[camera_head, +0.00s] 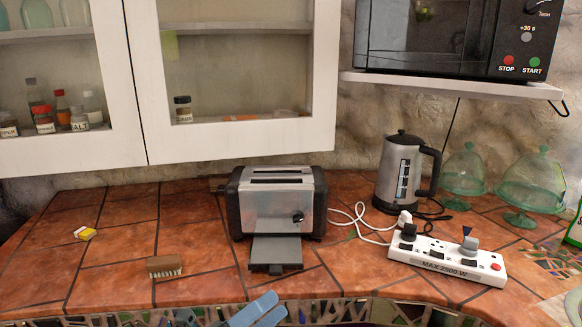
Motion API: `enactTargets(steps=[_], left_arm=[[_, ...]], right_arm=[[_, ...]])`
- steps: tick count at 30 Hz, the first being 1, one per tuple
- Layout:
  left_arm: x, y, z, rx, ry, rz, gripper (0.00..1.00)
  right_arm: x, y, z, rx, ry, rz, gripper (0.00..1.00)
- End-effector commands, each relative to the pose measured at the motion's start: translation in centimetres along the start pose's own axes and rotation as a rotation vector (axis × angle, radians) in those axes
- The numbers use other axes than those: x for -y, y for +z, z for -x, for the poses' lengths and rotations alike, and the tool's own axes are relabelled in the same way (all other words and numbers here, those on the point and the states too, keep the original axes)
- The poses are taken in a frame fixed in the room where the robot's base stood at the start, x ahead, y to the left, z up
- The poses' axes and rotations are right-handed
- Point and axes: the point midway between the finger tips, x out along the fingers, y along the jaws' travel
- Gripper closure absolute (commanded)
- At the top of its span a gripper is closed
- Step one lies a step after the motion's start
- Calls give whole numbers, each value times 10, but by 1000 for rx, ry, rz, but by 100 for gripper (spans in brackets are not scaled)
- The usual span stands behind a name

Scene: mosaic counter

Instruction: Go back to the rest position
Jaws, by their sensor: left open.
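My left gripper (257,310) shows only at the bottom edge, left of centre, as two blue finger pieces side by side. It is open, and I see nothing held between its fingers. It is in front of the counter's mosaic edge, below the toaster (277,205). The rest of the left arm is out of frame. My right gripper is not in view.
The tiled counter (120,265) holds a brush (164,266), a small yellow-and-white item (85,233), a kettle (405,172), a power strip (447,262) with cords, and green glass stands (530,183). Cabinets (240,145) and a microwave (450,38) hang above. The front left is mostly clear.

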Motion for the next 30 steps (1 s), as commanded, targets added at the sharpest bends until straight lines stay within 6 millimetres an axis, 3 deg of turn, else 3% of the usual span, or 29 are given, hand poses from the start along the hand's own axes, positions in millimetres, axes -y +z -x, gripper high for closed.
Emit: enactTargets(steps=[1,5,9,12,15,20,30], left_arm=[[-12,2,15,137,65,220,6],[-58,-2,73,514,218,792,6],[-99,-40,151,915,335,1324,6],[-112,-72,192,1131,381,1571,6],[-116,-96,218,1273,403,1720,6],[-118,-112,233,1362,416,1809,6],[-119,-112,233,1362,417,1808,6]], right_arm=[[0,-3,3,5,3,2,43],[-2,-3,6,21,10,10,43],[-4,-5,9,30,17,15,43],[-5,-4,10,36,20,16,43],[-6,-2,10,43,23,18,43],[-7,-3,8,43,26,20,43],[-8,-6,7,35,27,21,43]])
